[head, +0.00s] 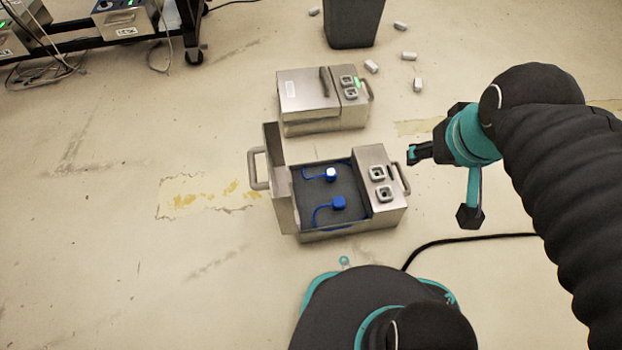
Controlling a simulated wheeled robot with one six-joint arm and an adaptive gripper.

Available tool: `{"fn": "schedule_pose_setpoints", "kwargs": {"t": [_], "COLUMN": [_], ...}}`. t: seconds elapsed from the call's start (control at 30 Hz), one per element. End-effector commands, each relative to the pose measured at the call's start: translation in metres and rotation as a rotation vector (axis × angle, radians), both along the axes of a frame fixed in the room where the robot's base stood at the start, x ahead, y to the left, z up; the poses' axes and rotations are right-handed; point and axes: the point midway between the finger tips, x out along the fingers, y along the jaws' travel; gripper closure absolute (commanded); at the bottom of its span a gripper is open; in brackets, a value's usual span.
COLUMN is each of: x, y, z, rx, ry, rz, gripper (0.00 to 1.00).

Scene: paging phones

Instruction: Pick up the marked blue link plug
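An open metal case (348,234) stands on the floor in the middle of the head view, its lid raised on the left. In its dark tray lie two blue plugs with blue cords. The farther plug (331,174) has a white or bright top face. The nearer plug (339,203) looks blue all over. I cannot tell for sure which one is the marked one. My gripper (440,186) is to the right of the case, apart from it. Its two fingers are spread wide with nothing between them.
A second metal case (310,105), closed, with a green light, stands just behind. A dark bin (352,22) and several small white pieces (371,67) are at the back. A black cable (470,239) lies at the right. The floor on the left is clear.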

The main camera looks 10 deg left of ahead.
Motion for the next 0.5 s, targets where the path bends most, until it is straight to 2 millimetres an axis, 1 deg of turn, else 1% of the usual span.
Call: {"fn": "schedule_pose_setpoints", "kwargs": {"t": [0.13, 0.27, 0.37, 0.5], "x": [0.036, 0.071, 0.098, 0.135], "y": [0.008, 0.021, 0.031, 0.047], "z": [-0.001, -0.009, -0.02, -0.041], "rx": [-0.059, -0.116, -0.158, -0.211], "ry": [0.052, 0.094, 0.123, 0.163], "rz": [0.147, 0.31, 0.433, 0.608], "gripper": [0.33, 0.33, 0.33, 0.33]}}
